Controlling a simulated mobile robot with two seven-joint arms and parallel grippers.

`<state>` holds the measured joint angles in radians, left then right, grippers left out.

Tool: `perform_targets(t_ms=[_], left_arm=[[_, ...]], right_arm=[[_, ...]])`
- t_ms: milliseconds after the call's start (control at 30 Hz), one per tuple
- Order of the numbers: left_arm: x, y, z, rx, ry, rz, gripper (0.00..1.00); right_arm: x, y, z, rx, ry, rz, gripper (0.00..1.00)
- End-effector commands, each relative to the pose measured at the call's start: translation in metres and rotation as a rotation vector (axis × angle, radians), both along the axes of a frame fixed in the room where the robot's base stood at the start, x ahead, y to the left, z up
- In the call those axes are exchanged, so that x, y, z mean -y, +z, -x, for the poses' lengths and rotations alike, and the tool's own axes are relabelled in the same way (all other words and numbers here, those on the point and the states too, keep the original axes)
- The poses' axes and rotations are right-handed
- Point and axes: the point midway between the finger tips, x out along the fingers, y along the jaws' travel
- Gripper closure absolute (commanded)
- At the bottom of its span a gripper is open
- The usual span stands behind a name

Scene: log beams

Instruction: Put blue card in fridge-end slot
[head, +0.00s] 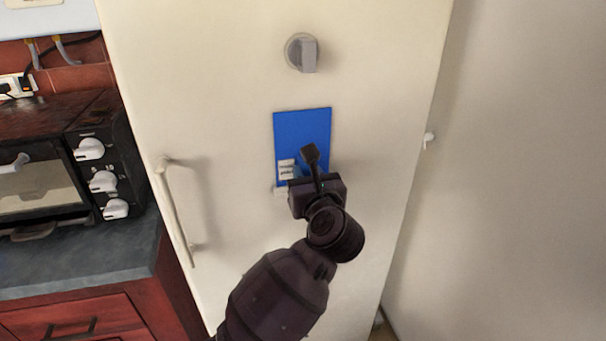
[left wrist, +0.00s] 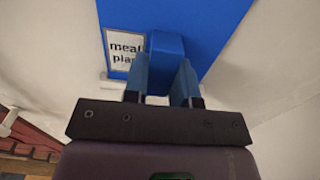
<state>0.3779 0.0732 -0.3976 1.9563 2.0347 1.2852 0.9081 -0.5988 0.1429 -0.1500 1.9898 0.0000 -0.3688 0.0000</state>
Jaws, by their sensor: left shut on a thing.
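The blue card (head: 302,128) is upright against or just in front of the white fridge front (head: 230,100). It bears a white label that reads "meal plan" in the left wrist view (left wrist: 124,47). My left gripper (head: 309,172) is at the card's lower part. In the left wrist view its two fingers (left wrist: 165,85) are shut on the card's blue grip block (left wrist: 164,55). A small white piece (head: 281,190) shows at the card's lower left edge. My gripper hides the rest of that edge, so I cannot tell whether the card sits in a slot. My right gripper is not in view.
A grey round knob (head: 302,53) is above the card on the fridge. The fridge handle (head: 176,213) stands out at the left. A black toaster oven (head: 105,135) is on the counter (head: 80,250) further left. A white wall (head: 520,150) is close on the right.

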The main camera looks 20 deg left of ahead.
Motion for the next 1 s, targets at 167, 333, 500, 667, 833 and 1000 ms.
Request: perform_targets(t_ms=[167,333,500,667,833,1000], left_arm=[[0.0,0.0,0.0,0.0,0.0,0.0,0.98],[0.0,0.01,0.0,0.004,0.0,0.004,0.98],[0.0,0.029,0.0,0.003,0.001,0.005,0.98],[-0.006,0.035,0.015,0.0,0.001,0.002,0.98],[-0.016,0.034,0.044,0.0,0.001,0.004,0.98],[-0.03,0.033,0.083,-0.001,0.001,0.003,0.98]], right_arm=[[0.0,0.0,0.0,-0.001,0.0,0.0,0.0],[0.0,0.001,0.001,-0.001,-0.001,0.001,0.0],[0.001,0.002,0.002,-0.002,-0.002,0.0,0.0],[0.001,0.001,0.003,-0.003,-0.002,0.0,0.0],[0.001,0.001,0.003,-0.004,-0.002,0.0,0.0],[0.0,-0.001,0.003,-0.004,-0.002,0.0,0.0]])
